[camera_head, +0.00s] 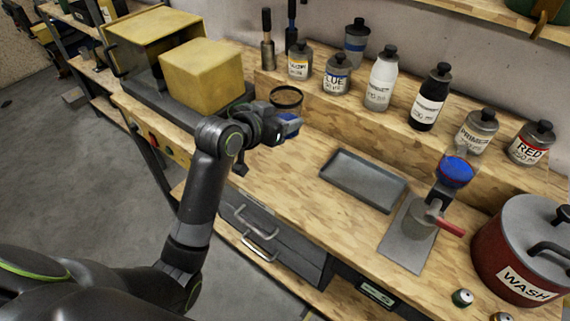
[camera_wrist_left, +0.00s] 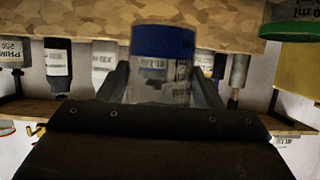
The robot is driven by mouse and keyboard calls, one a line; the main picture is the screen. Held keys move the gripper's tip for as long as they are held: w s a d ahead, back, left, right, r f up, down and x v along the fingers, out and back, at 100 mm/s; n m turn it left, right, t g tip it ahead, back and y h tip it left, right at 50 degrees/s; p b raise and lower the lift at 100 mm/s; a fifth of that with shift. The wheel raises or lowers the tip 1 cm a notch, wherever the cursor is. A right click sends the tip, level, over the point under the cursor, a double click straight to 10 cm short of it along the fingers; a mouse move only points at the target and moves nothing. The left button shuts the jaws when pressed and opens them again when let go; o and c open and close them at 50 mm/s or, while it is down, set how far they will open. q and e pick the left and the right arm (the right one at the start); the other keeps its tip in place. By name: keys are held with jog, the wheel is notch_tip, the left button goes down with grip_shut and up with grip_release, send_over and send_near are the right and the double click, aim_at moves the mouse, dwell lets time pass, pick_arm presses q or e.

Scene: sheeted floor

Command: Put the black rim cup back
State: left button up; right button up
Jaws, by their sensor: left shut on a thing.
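The black rim cup (camera_head: 287,97) is clear, with blue at its bottom, and stands upright near the left end of the stepped shelf. My left gripper (camera_head: 279,126) is shut around it and hides part of its side. In the left wrist view, which is upside down, the cup (camera_wrist_left: 160,88) sits between the two fingers, with its blue end at the top of the picture and its rim hidden. I cannot tell whether its base touches the wood. My right gripper is not in view.
Several labelled bottles (camera_head: 380,80) line the shelf right of the cup. A yellow block (camera_head: 203,73) stands left. A grey tray (camera_head: 364,181), a device with a blue cup (camera_head: 457,172), and a red WASH pot (camera_head: 517,250) stand right. Bare bench lies before the cup.

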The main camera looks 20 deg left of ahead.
pick_arm(q)
notch_tip(320, 180, down, 12)
jog(key=shift+w+d+r, duration=0.1)
jog(key=shift+r, duration=0.15)
jog(key=o, duration=1.1)
jog(key=shift+r, duration=0.1)
jog(key=shift+r, duration=0.15)
jog(key=v, duration=1.2)
